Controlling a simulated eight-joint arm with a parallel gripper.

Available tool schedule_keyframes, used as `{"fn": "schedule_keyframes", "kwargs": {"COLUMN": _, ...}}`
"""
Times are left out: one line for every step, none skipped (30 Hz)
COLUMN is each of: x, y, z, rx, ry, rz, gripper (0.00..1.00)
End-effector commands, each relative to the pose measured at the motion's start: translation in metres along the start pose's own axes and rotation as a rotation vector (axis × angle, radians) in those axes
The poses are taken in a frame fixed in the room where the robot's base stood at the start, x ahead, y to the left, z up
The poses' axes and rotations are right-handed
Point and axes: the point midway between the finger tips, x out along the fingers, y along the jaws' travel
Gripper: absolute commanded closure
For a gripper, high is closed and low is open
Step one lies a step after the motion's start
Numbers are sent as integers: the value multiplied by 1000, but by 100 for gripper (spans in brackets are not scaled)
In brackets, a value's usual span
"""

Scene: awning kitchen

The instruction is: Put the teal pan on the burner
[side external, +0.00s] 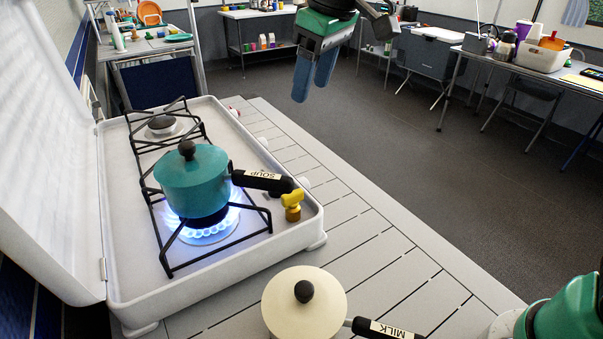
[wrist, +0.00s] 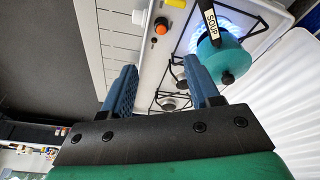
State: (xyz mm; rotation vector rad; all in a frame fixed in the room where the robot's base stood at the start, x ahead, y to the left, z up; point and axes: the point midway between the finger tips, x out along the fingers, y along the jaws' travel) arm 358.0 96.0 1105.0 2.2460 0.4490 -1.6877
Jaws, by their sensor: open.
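The teal pan (side external: 190,184), with a lid and a black handle labelled SOUP, sits upright over the near burner (side external: 208,233) of the white stove. Blue flames show below and around its base. The wrist view shows the pan (wrist: 232,62) at the upper right, with the blue-lit burner (wrist: 236,20) beside it. My gripper (side external: 312,88) is open and empty, raised well above the counter and to the right of the pan, apart from it. Its two blue fingers (wrist: 160,72) stand apart in the wrist view.
A cream MILK pan (side external: 290,310) stands on the slatted counter (side external: 372,262) in front of the stove. The far burner (side external: 161,125) is bare and unlit. A yellow knob (side external: 292,205) is near the SOUP handle. The raised white stove lid (side external: 45,150) stands at left.

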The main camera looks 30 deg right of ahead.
Motion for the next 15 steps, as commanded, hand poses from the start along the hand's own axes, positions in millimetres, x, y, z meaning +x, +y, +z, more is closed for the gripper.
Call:
{"fn": "schedule_keyframes", "kwargs": {"x": 4, "y": 9, "z": 18, "rx": 50, "ry": 34, "rz": 16, "gripper": 45}}
{"fn": "schedule_keyframes", "kwargs": {"x": 7, "y": 14, "z": 27, "rx": 81, "ry": 58, "rz": 25, "gripper": 45}}
{"fn": "schedule_keyframes", "kwargs": {"x": 12, "y": 19, "z": 41, "rx": 119, "ry": 89, "rz": 38, "gripper": 45}}
{"fn": "schedule_keyframes", "kwargs": {"x": 16, "y": 23, "z": 52, "rx": 150, "ry": 112, "rz": 48, "gripper": 45}}
{"fn": "schedule_keyframes", "kwargs": {"x": 21, "y": 26, "z": 63, "rx": 178, "ry": 135, "rz": 58, "gripper": 45}}
{"fn": "schedule_keyframes", "kwargs": {"x": 28, "y": 29, "z": 77, "rx": 215, "ry": 164, "rz": 71, "gripper": 45}}
{"fn": "schedule_keyframes", "kwargs": {"x": 34, "y": 32, "z": 88, "rx": 242, "ry": 186, "rz": 80, "gripper": 45}}
{"fn": "schedule_keyframes", "kwargs": {"x": 40, "y": 33, "z": 98, "rx": 265, "ry": 207, "rz": 89, "gripper": 45}}
{"fn": "schedule_keyframes", "kwargs": {"x": 48, "y": 35, "z": 111, "rx": 297, "ry": 232, "rz": 100, "gripper": 45}}
{"fn": "schedule_keyframes", "kwargs": {"x": 53, "y": 36, "z": 119, "rx": 316, "ry": 249, "rz": 108, "gripper": 45}}
{"fn": "schedule_keyframes", "kwargs": {"x": 58, "y": 37, "z": 127, "rx": 335, "ry": 265, "rz": 115, "gripper": 45}}
{"fn": "schedule_keyframes", "kwargs": {"x": 65, "y": 38, "z": 136, "rx": 356, "ry": 284, "rz": 123, "gripper": 45}}
{"fn": "schedule_keyframes", "kwargs": {"x": 69, "y": 38, "z": 142, "rx": 370, "ry": 296, "rz": 128, "gripper": 45}}
{"fn": "schedule_keyframes", "kwargs": {"x": 72, "y": 39, "z": 147, "rx": 382, "ry": 305, "rz": 133, "gripper": 45}}
{"fn": "schedule_keyframes", "kwargs": {"x": 76, "y": 39, "z": 152, "rx": 393, "ry": 317, "rz": 138, "gripper": 45}}
